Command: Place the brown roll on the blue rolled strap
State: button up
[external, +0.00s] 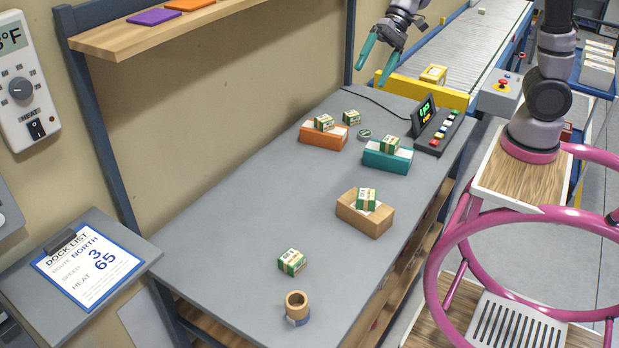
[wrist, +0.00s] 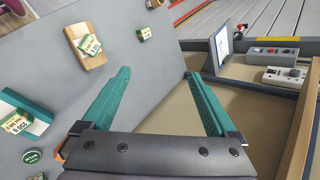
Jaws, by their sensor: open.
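The brown roll (external: 297,301) stands upright near the front end of the grey table in the external view. The blue rolled strap (external: 298,321) shows just below its lower edge. The roll appears to rest on the strap, which is mostly hidden by it. My gripper (external: 377,60) is far from both, raised above the table's far end. Its two teal fingers are spread apart with nothing between them. The open fingers (wrist: 157,73) also show in the wrist view. A small, unclear object at that view's top edge may be the roll.
A small green-and-white box (external: 291,262) lies behind the roll. Brown (external: 376,224), teal (external: 378,160) and orange (external: 330,139) boxes carry similar small boxes. A display (external: 424,112) and button panel (external: 438,134) stand at the far right. The table's left middle is clear.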

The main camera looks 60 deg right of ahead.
jog(key=s+d+r+t+h, duration=0.2)
jog(key=s+d, duration=0.3)
jog(key=d, duration=0.4)
jog(key=s+d+r+n+t+h, duration=0.1)
jog(key=s+d+r+t+h, duration=0.1)
jog(key=s+d, duration=0.3)
jog(key=s+d+r+t+h, duration=0.2)
jog(key=s+d, duration=0.3)
jog(key=d, duration=0.8)
jog(key=shift+s+d+r+n+h, duration=0.25)
jog(key=shift+s+n+h, duration=0.05)
